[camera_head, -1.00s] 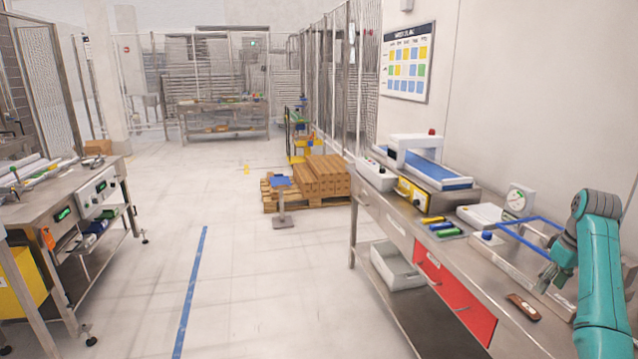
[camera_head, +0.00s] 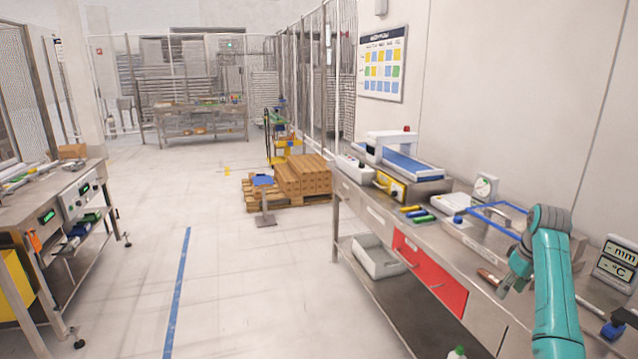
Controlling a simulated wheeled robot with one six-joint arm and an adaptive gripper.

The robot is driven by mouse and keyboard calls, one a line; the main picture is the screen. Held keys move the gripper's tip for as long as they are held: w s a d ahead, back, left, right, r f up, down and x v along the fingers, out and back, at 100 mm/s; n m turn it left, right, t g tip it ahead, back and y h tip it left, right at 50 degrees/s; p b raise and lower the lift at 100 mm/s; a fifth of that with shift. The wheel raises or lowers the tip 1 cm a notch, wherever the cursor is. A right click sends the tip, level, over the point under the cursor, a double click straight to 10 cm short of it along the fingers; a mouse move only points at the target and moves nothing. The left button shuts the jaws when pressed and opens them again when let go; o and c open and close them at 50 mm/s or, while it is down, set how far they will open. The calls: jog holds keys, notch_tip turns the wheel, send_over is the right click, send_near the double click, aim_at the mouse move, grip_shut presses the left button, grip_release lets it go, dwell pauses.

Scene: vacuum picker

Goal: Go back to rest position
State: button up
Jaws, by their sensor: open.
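My teal arm comes in from the lower right. My gripper (camera_head: 515,280) is small, grey and partly hidden beside the arm, over the near right part of the steel workbench (camera_head: 384,203). It appears empty and open. A brown object (camera_head: 490,277) lies on the bench just left of the gripper. It cannot be told whether they touch.
A blue-topped frame (camera_head: 495,215), a dial gauge (camera_head: 485,188) and a small conveyor (camera_head: 410,165) stand on the bench. A display unit (camera_head: 617,262) is right of my arm. Boxes (camera_head: 303,176) on a pallet stand beyond. The floor left of the bench is open.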

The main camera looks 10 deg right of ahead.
jog(key=s+a+f+t, duration=0.1)
jog(key=a+f, duration=0.4)
jog(key=f, duration=0.3)
jog(key=a+f+t+h, duration=0.1)
jog(key=a+f, duration=0.3)
jog(key=f, duration=0.4)
jog(key=s+a+f, duration=0.1)
jog(key=a+f, duration=0.4)
jog(key=f, duration=0.3)
jog(key=s+a+f+t, duration=0.4)
jog(key=s+a+f, duration=0.7)
jog(key=s+a, duration=0.4)
jog(key=s+a+r+m+t, duration=0.1)
jog(key=s+a+r, duration=0.1)
jog(key=s+a, duration=0.55)
jog(key=s+a+r+t, duration=0.2)
jog(key=s+a, duration=0.3)
jog(key=s, duration=0.6)
jog(key=s+a+r+t, duration=0.1)
jog(key=s+a+r, duration=0.1)
jog(key=s+r, duration=0.6)
jog(key=s+a+r+t+y, duration=0.1)
jog(key=s+a+r+t, duration=0.1)
jog(key=s+r, duration=0.5)
notch_tip(320, 180, up, 6)
jog(key=shift+s+a+r+t, duration=0.1)
jog(key=shift+s+a+t, duration=0.2)
jog(key=shift+s+a, duration=0.15)
